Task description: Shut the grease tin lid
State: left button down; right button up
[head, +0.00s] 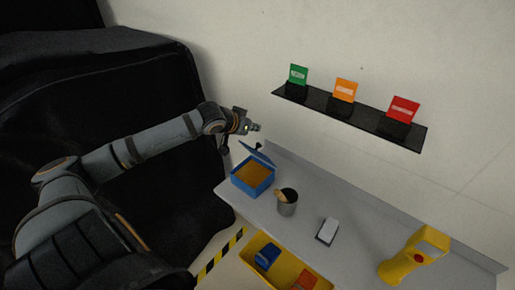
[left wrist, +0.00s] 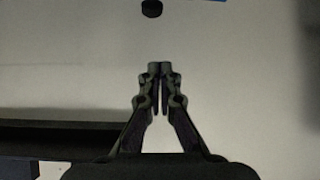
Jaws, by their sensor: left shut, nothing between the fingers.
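The grease tin (head: 252,189) is a blue box with brown-orange grease inside, at the left end of the grey bench. Its blue lid (head: 257,155) stands open, tilted up at the back, with a small black knob (head: 259,146) on it. My left gripper (head: 256,128) is shut and empty, in the air just above the raised lid, apart from it. In the left wrist view the closed fingertips (left wrist: 160,66) point toward a black knob (left wrist: 151,8) and a strip of blue at the top edge. My right gripper is not in view.
A small white-topped block (head: 327,231) and a yellow device (head: 412,257) are farther right. A yellow bin (head: 252,248) is in front. A black wall shelf (head: 350,112) holds three coloured cards.

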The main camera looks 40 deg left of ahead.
aim_at(258, 143)
pick_arm(q)
jog(key=shift+w+d+f, duration=0.2)
jog(key=shift+w+d, duration=0.15)
jog(key=shift+w, duration=0.05)
jog(key=shift+w+a+f+p, duration=0.1)
jog(key=shift+w+f+p, duration=0.05)
jog(key=shift+w+p, duration=0.2)
notch_tip(258, 143, down, 4)
jog(key=p, duration=0.3)
jog(key=shift+f, duration=0.15)
jog(key=shift+s+f, duration=0.2)
jog(key=shift+s, duration=0.15)
jog(key=shift+w+f, duration=0.1)
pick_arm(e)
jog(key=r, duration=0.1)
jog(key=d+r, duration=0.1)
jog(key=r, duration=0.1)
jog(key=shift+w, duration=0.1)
